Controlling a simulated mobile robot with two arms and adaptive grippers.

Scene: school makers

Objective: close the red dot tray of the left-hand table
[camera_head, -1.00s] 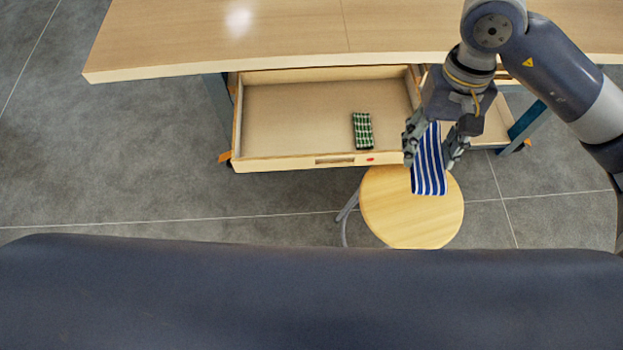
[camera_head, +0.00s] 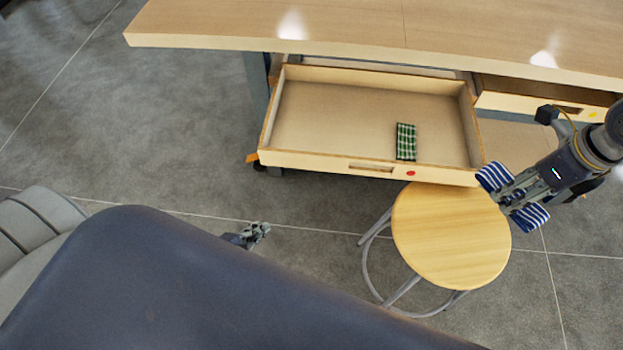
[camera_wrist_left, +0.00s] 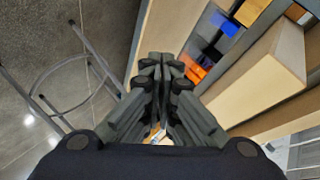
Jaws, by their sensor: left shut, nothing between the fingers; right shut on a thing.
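The red dot tray (camera_head: 300,160) is pulled out from under the wooden table in the head view, with the red dot near the right end of its front. A green checked cloth (camera_head: 406,142) lies inside it. My right gripper (camera_head: 509,194) is shut on a blue-and-white striped cloth (camera_head: 530,216), near the tray's front right corner; whether they touch is unclear. My left gripper (camera_head: 262,231) is shut and empty, apart from the tray at its front left, partly hidden by my body. Its closed fingers also show in the left wrist view (camera_wrist_left: 160,62).
A round wooden stool (camera_head: 452,238) stands just in front of the tray's right part. A yellow-dot tray (camera_head: 525,104) sits under the tabletop (camera_head: 350,25) at right. Floor left of the stool is clear. Blue and orange items (camera_wrist_left: 195,68) show in the left wrist view.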

